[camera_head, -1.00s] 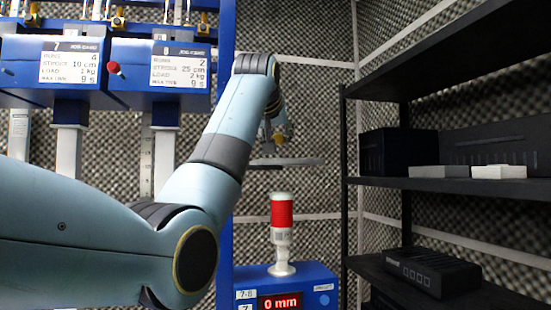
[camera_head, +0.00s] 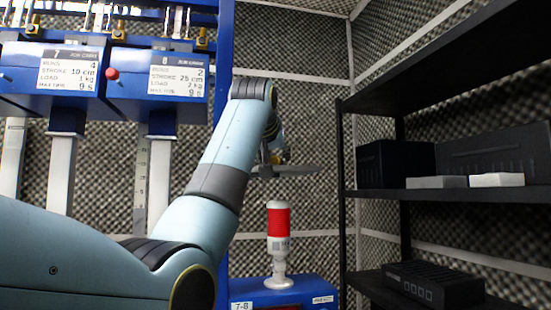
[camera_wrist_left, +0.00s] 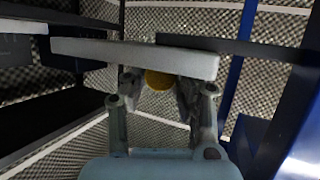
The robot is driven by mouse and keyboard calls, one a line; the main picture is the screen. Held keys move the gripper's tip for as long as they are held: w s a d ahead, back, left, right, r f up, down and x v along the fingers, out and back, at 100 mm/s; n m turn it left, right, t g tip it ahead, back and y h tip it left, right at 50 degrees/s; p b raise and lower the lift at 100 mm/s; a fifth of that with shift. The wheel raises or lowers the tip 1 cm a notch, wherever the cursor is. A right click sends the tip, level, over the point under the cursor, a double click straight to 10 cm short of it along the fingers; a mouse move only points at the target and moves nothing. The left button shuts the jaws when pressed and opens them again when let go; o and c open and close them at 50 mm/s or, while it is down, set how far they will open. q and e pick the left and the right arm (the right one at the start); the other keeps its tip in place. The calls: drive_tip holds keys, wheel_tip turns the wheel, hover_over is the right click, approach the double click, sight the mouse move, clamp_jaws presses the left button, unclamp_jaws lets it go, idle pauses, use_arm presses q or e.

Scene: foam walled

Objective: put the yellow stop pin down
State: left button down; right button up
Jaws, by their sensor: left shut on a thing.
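My left gripper (camera_head: 274,152) is small and partly hidden by its own wrist in the head view, just above a flat grey plate (camera_head: 297,170). In the left wrist view its fingers (camera_wrist_left: 157,88) are shut on the yellow stop pin (camera_wrist_left: 158,80), which shows as a round yellow end between them. A pale grey bar-like plate edge (camera_wrist_left: 110,52) crosses the wrist view close to the fingertips. I cannot tell whether the pin touches the plate. My right gripper is not in view.
A red and white signal lamp (camera_head: 279,222) stands on a blue box (camera_head: 300,288) below the plate. A blue rig with labelled boxes (camera_head: 180,75) is at left. A black shelf (camera_head: 450,195) holding boxes stands at right.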

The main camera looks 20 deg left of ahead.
use_arm(q)
drive_tip(key=c, duration=1.1)
unclamp_jaws()
drive_tip(key=shift+d+f, duration=0.15)
drive_tip(key=shift+f, duration=0.6)
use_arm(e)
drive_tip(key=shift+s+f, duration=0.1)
use_arm(q)
drive_tip(key=shift+o, duration=0.2)
drive_tip(key=shift+r, duration=0.3)
use_arm(e)
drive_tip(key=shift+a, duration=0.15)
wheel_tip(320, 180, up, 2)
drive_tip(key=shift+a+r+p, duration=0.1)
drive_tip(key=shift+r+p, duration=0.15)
drive_tip(key=shift+p, duration=0.95)
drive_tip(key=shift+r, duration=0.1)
use_arm(q)
drive_tip(key=r+v, duration=0.1)
drive_tip(key=v, duration=1.1)
drive_tip(key=shift+r, duration=0.25)
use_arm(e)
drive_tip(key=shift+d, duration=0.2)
